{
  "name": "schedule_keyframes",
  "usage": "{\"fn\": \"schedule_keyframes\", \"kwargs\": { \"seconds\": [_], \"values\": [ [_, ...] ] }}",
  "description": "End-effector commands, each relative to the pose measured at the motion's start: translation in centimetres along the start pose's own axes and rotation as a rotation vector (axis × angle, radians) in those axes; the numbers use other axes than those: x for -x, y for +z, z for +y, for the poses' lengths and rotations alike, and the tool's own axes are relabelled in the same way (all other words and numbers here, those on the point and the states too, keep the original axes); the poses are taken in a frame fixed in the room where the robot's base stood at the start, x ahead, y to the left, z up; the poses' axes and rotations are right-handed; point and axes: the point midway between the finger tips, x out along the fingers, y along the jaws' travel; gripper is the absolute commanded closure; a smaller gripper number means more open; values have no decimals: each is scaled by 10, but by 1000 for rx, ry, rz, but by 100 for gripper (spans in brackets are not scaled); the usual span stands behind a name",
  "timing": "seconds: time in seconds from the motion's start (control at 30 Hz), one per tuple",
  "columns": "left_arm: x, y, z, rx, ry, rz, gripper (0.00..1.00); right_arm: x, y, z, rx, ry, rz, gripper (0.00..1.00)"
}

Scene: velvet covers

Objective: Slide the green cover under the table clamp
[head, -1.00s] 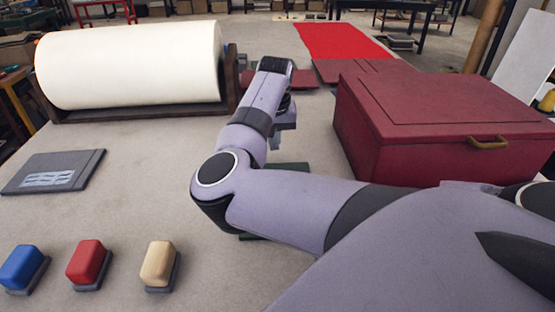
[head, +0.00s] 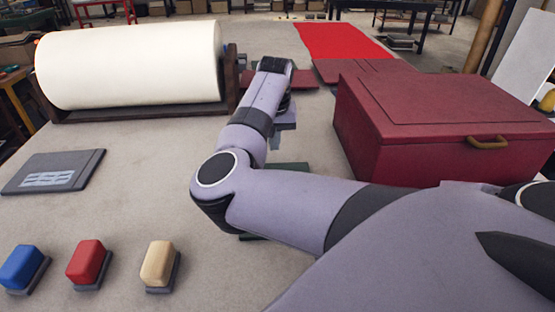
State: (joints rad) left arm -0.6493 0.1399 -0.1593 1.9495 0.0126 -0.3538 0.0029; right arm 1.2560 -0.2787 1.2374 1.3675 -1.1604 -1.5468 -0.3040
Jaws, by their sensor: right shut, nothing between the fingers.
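A dark green piece, likely the green cover (head: 292,167), lies on the table, mostly hidden behind my right arm. My right gripper (head: 276,143) points down just above the green piece's far edge. Its fingers are shut and empty, and partly hidden by my wrist. I cannot tell whether they touch the green piece. I cannot clearly make out the table clamp; a dark red flat thing (head: 303,79) lies beyond my wrist. My left gripper is not in view.
A big white roll (head: 130,65) on a dark stand is at the back left. A dark red chest (head: 430,125) stands at the right, close to my arm. A grey booklet (head: 52,171) and blue, red and tan blocks (head: 158,262) lie at the left.

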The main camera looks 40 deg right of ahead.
Motion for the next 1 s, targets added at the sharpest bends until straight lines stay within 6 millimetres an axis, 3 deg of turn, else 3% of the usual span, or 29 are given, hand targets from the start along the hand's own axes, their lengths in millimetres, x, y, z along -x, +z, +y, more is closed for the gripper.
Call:
{"fn": "schedule_keyframes", "kwargs": {
  "seconds": [1.0],
  "values": [
    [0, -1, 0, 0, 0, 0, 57, -20, 4, 0, 0, 0, 0, 100]
  ]
}}
